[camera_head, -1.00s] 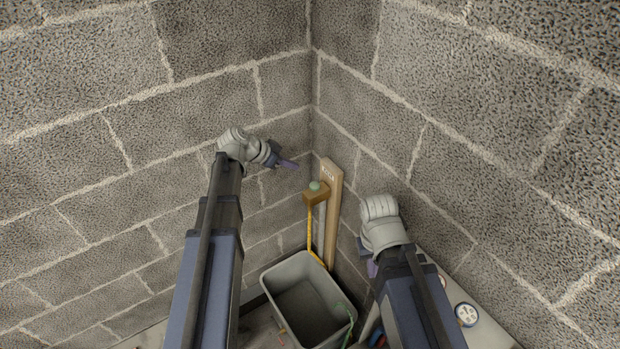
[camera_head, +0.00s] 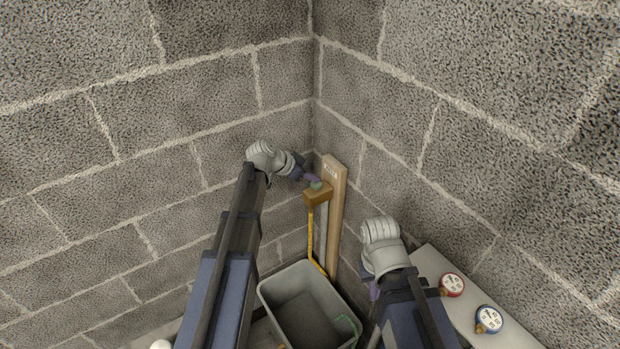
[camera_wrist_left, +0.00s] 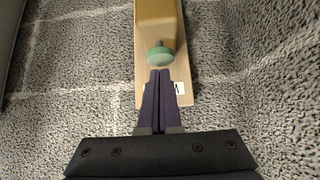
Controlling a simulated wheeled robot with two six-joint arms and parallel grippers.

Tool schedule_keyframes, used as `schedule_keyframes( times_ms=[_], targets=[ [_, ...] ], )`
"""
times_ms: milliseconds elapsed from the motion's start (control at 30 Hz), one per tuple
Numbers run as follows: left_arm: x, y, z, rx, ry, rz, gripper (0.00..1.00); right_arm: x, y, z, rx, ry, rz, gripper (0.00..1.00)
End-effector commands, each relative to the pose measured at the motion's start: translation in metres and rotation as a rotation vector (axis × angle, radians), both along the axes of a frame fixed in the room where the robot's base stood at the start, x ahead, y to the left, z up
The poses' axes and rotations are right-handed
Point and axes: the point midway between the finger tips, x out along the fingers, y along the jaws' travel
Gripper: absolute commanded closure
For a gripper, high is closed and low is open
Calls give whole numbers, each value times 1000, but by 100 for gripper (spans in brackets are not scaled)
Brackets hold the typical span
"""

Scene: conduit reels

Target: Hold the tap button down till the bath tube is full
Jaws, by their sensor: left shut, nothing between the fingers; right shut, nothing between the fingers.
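The green tap button (camera_head: 316,185) sits on top of a brown tap block (camera_head: 318,197) on an upright wooden board (camera_head: 337,205) in the wall corner. It also shows in the left wrist view (camera_wrist_left: 160,56). My left gripper (camera_head: 313,179) is shut and empty, with its purple fingertips right at the button. In the left wrist view the fingertips (camera_wrist_left: 160,74) overlap its edge closely; I cannot tell whether they press it. The grey bath tub (camera_head: 270,291) stands below; I see no clear water line inside. My right gripper (camera_head: 373,290) is shut, low beside the tub, partly hidden by its arm.
A yellow hose (camera_head: 310,240) runs from the tap block down toward the tub. A green line (camera_head: 347,321) loops at its right rim. A red gauge (camera_head: 451,285) and a blue gauge (camera_head: 488,319) lie on a light ledge (camera_head: 440,267) at right. Block walls close in behind.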

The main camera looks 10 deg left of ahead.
Motion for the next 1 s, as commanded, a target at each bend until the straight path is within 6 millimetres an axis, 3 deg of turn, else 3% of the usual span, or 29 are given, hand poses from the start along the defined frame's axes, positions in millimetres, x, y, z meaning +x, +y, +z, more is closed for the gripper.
schedule_keyframes(
  times_ms=[533, 800, 1000],
  targets=[
    [0, 0, -7, 0, 0, 0, 100, 0, 0, -7, 0, 0, 0, 100],
    [0, 0, -28, 0, 0, 0, 100, 0, 0, -28, 0, 0, 0, 100],
    [-1, 0, -27, 2, 2, -1, 100, 0, 0, -26, 0, 0, 0, 100]
  ],
)
